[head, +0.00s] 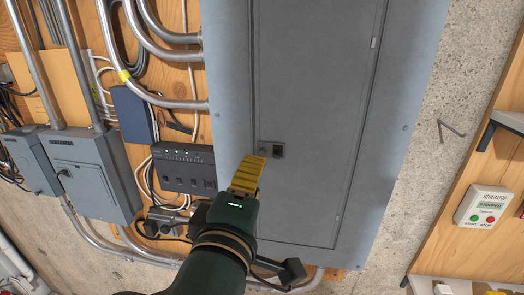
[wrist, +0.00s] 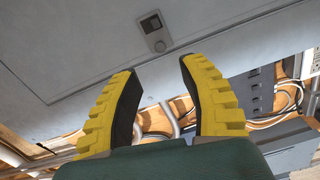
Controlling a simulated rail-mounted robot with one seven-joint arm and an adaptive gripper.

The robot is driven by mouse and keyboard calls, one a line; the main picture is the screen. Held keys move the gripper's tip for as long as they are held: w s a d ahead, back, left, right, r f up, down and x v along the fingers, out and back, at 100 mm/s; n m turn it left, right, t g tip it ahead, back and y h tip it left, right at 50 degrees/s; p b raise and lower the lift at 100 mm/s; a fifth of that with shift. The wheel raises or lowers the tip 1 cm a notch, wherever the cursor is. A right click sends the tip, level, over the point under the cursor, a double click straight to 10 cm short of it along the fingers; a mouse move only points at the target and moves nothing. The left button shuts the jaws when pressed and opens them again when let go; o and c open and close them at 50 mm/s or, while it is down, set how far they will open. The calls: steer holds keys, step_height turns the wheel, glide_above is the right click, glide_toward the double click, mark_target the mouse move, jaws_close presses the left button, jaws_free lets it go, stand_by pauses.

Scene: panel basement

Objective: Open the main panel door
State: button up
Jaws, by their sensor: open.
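The main panel door (head: 310,110) is a tall grey metal door, closed flush in its lighter grey frame (head: 228,70). Its small latch (head: 270,150) with a dark square part sits near the door's left edge, about mid-height. In the wrist view the latch (wrist: 154,32) shows as a small plate with a round knob, above and beyond the fingertips. My gripper (head: 250,168) has yellow ribbed fingers just below and left of the latch. In the wrist view my gripper (wrist: 158,68) is open and empty, its fingers apart from the latch.
Left of the panel are a black device with green lights (head: 184,168), grey boxes (head: 92,175), metal conduits (head: 165,50) and loose cables. Bare concrete (head: 445,110) lies between.

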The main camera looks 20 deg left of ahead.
mark_target(262, 154)
steer(key=p+x, duration=0.1)
steer(key=x, duration=0.8)
steer(key=shift+w+p, duration=0.1)
steer(key=shift+p, duration=0.2)
jaws_close()
